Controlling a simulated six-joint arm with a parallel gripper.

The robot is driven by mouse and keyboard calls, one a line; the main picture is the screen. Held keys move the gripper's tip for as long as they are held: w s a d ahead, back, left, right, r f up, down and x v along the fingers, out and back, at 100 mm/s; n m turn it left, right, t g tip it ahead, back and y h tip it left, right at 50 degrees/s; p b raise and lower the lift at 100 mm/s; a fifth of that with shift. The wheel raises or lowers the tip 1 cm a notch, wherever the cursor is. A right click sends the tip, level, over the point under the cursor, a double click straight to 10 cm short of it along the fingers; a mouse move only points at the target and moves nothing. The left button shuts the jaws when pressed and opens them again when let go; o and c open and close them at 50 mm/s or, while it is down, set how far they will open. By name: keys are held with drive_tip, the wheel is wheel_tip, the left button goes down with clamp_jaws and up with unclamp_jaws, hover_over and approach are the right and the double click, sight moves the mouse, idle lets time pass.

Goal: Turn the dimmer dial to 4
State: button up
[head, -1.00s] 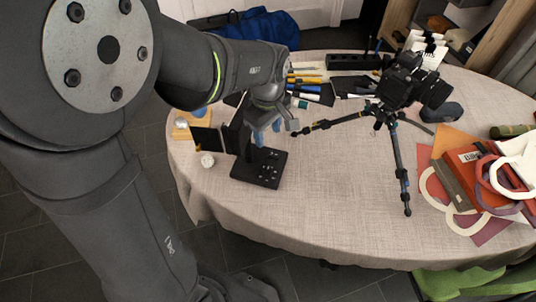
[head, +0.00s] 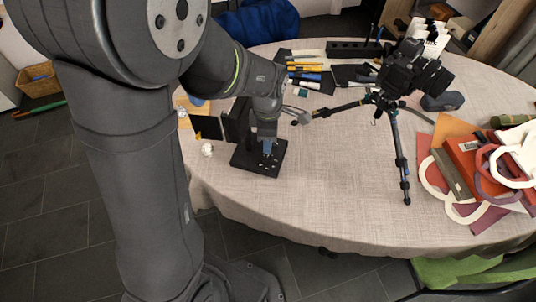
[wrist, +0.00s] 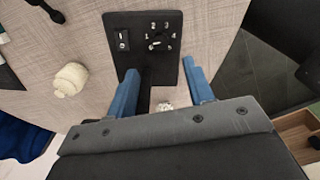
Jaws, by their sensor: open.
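The dimmer panel is a black plate (head: 247,161) lying on the table. In the wrist view the plate (wrist: 174,22) carries a round dial (wrist: 158,37) ringed by pale marks, and a small switch (wrist: 123,40) to its left. My gripper (head: 267,148) is over the plate, pointing down. In the wrist view its two blue fingers (wrist: 161,84) are open and apart with nothing between them but the plate and a pale object lower down. The dial lies just beyond the fingertips.
A camera on a tripod (head: 398,150) stands to the right, one leg reaching toward my arm. Pens (head: 305,67) lie behind. The table's front middle is clear.

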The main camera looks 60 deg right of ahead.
sight(268, 158)
wheel_tip(268, 158, down, 10)
drive_tip(key=shift+r, duration=0.1)
idle(0.4)
drive_tip(key=c, duration=1)
